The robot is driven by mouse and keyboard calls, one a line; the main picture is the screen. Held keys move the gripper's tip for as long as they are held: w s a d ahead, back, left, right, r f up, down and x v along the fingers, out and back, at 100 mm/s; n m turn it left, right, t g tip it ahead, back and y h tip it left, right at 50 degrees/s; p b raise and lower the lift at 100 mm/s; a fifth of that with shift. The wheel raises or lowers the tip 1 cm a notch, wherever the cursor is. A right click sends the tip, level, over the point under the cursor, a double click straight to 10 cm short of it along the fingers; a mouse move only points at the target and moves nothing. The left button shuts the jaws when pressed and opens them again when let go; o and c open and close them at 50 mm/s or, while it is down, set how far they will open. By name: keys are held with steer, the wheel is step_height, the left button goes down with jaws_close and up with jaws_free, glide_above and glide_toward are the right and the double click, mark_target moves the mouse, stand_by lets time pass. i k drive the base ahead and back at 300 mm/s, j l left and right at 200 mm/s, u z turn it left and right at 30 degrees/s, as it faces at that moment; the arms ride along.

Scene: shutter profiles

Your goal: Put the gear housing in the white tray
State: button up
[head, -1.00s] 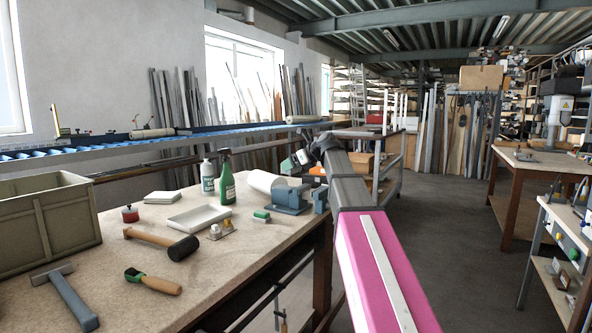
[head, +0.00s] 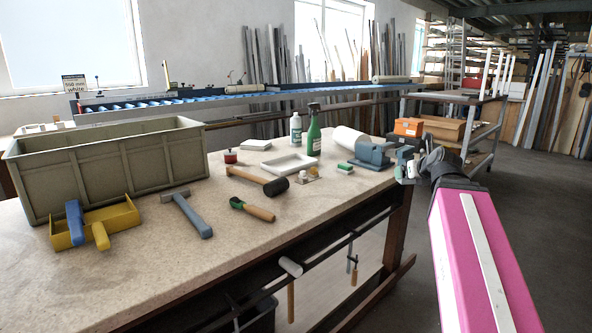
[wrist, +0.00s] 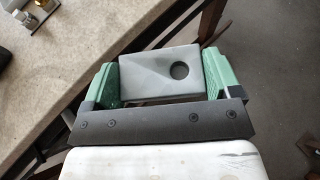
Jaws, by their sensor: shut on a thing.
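My gripper (wrist: 160,66) is shut on a grey, box-shaped part with a round dark hole, seemingly the gear housing (wrist: 150,75). The green fingers press on its two sides in the wrist view. In the head view my gripper (head: 405,170) is small and partly hidden by my wrist, just right of the blue-grey vise at the bench's right end; the part is hard to make out there. The white tray (head: 268,172) lies on the bench, left of my gripper, and looks empty.
On the workbench (head: 330,205) near the tray are a green spray bottle (head: 313,135), a white bottle (head: 296,131), a mallet (head: 258,181) and a vise (head: 372,154). A large grey-green crate (head: 110,165) stands at left. The wrist view shows the bench edge and floor.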

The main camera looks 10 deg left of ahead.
mark_target(290, 166)
steer(key=k+u, duration=0.2)
steer(key=u, duration=0.2)
steer(key=k+j+u, duration=0.1)
steer(key=u, duration=0.25)
steer(key=i+l+u, duration=0.1)
steer(key=l+u, duration=0.25)
steer(key=i+l+u, duration=0.1)
steer(key=u, duration=0.25)
steer(key=l+u, duration=0.35)
steer(key=i+l, duration=0.1)
steer(key=l, duration=0.35)
steer(key=i+l, duration=0.1)
steer(key=l, duration=0.3)
steer(key=i+l, duration=0.1)
steer(key=l, duration=0.75)
steer(key=i, duration=0.05)
